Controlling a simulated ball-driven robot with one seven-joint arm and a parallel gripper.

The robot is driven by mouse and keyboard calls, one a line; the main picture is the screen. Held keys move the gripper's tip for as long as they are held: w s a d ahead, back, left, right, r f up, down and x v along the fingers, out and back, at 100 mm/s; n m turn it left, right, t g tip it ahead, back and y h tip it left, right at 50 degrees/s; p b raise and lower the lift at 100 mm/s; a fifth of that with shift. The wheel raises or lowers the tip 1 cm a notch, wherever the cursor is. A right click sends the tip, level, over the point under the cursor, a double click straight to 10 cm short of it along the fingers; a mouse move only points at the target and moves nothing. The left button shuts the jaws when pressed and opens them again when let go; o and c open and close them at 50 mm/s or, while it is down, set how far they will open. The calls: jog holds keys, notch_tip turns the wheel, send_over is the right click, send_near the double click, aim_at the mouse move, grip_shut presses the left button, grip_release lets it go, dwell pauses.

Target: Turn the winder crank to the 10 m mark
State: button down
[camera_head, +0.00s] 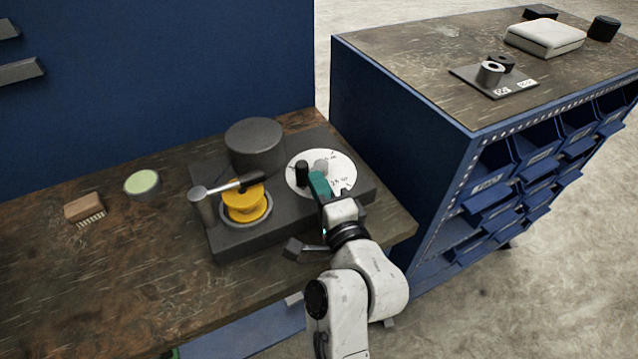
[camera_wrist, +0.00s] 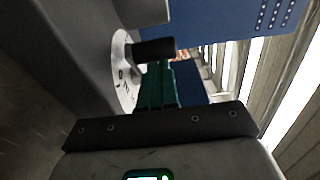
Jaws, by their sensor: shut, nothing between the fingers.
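The winder (camera_head: 225,235) is a dark grey block on the wooden bench, with a yellow spool (camera_head: 245,200) and a dark cylinder (camera_head: 254,145) on it. At its right is a white dial (camera_head: 338,165) with black marks too small to read. The crank's black knob (camera_head: 302,173) stands at the dial's left part. My gripper (camera_head: 318,182) has teal fingers, shut and empty, over the dial just right of the knob. In the wrist view the dark knob (camera_wrist: 154,48) lies just beyond the teal fingertips (camera_wrist: 158,68); I cannot tell whether they touch. The white dial (camera_wrist: 124,70) is partly hidden there.
A brush (camera_head: 84,208) and a round green-topped tin (camera_head: 142,183) lie to the left. A blue cabinet (camera_head: 400,130) with bins stands close at right. The bench's front left is clear.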

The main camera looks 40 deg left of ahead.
jog(key=shift+s+a+p, duration=0.3)
jog(key=shift+a+p, duration=0.15)
jog(key=shift+p, duration=0.25)
jog(key=shift+s+a+r+p, duration=0.15)
jog(key=shift+s+a+p, duration=0.15)
jog(key=shift+a+p, duration=0.4)
jog(key=shift+s+a+p, duration=0.2)
jog(key=shift+a+p, duration=0.35)
jog(key=shift+p, duration=0.1)
jog(key=shift+s+a+p, duration=0.1)
jog(key=shift+a+p, duration=0.5)
jog(key=shift+a, duration=0.4)
jog(key=shift+w+a+p, duration=0.2)
jog(key=shift+a+p, duration=0.25)
jog(key=shift+a, duration=0.75)
